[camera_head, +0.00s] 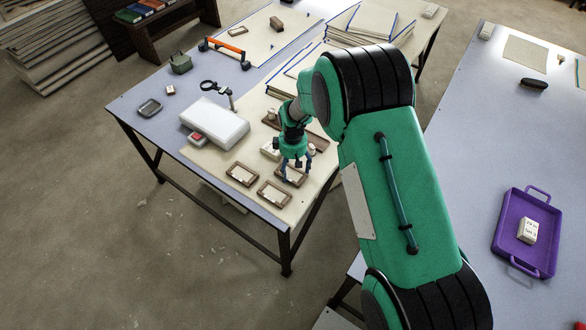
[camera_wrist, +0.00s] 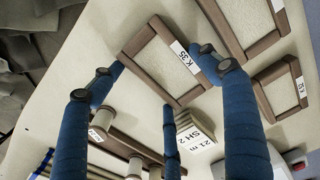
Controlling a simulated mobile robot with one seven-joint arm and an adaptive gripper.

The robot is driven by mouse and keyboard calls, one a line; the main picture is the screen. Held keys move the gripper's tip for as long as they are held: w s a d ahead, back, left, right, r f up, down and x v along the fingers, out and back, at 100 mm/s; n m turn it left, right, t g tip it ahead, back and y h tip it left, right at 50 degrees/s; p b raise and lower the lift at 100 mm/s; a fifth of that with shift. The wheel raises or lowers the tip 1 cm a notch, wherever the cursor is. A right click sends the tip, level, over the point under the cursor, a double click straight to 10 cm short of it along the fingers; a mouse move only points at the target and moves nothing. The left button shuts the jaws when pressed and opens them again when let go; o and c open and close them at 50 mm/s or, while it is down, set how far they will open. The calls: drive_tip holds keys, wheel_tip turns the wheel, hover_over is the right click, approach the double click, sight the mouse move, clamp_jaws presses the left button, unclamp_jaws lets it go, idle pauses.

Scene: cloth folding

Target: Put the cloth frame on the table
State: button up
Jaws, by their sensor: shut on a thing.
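A brown wooden frame (camera_wrist: 150,62) with a pale cloth panel and a label reading "K 35" lies between the blue fingers of my gripper (camera_wrist: 165,65) in the wrist view. The fingers are shut on its edges. In the head view my gripper (camera_head: 296,168) is low over the near right part of the table (camera_head: 262,213), with the held frame (camera_head: 300,180) partly hidden below it. I cannot tell whether the frame touches the surface. Two similar frames lie beside it, one to the left (camera_head: 230,174) and one nearer the front edge (camera_head: 263,196).
A white box-like device (camera_head: 215,122) stands left of my gripper. A brown tray (camera_head: 318,141) and a small labelled block (camera_head: 269,151) are close behind it. Framed sheets (camera_head: 360,24) are stacked at the back. A purple tray (camera_head: 510,250) sits on the right table.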

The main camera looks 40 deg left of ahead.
sight(293, 170)
drive_tip(key=shift+f, duration=0.15)
drive_tip(key=o, duration=1.1)
wheel_tip(293, 170, up, 12)
drive_tip(key=shift+r+p, duration=0.15)
drive_tip(key=shift+p, duration=1.1)
